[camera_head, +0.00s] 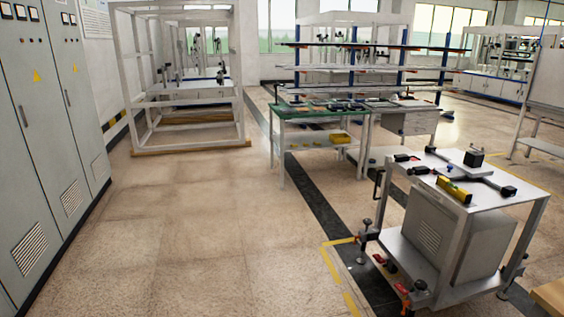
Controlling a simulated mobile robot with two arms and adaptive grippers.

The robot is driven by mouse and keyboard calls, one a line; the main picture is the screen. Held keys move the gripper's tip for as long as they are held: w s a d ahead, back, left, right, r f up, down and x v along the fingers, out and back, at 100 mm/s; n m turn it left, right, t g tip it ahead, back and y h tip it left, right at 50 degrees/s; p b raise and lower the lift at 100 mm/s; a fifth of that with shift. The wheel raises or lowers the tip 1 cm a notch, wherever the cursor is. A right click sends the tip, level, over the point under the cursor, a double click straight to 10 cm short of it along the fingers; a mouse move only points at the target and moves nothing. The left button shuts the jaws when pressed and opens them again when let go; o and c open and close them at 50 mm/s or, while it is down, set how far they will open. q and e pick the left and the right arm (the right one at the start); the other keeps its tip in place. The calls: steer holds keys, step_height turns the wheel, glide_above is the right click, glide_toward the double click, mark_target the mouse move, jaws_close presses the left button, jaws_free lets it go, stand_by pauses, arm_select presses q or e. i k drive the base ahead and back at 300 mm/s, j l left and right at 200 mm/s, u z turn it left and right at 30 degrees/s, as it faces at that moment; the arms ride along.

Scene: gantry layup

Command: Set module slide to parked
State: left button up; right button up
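I cannot pick out the module slide for certain. A white cart (398,179) stands at the front right with a grey vented box (425,237) on its lower shelf. On its top lie dark bar-like fittings (453,189), a small black block (474,158) and a yellow piece (454,190). A large white open frame (240,75) stands at the back left on a wooden base. Whether a slide on either is parked cannot be told. Neither of my grippers is in view.
Grey electrical cabinets (35,150) line the left side. A green-topped bench (290,112) with a yellow bin (341,138) stands mid-room before a rack (380,70) of long shelves. Yellow floor marks (331,266) lie beside the cart. The floor (200,220) at centre left is clear.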

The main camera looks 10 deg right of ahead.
mark_target(471, 167)
steer(key=i+z, duration=0.2)
steer(key=i, duration=0.35)
steer(key=i+z, duration=0.2)
steer(key=i, duration=0.35)
steer(key=i+j+z, duration=0.2)
steer(key=i, duration=0.3)
steer(key=i+j+z, duration=0.15)
steer(key=i, duration=0.4)
steer(key=i+z, duration=0.35)
steer(key=i, duration=0.15)
steer(key=i+z, duration=0.4)
steer(key=i, duration=0.15)
steer(key=i+j+z, duration=0.35)
steer(key=i+l, duration=0.05)
steer(key=i, duration=0.1)
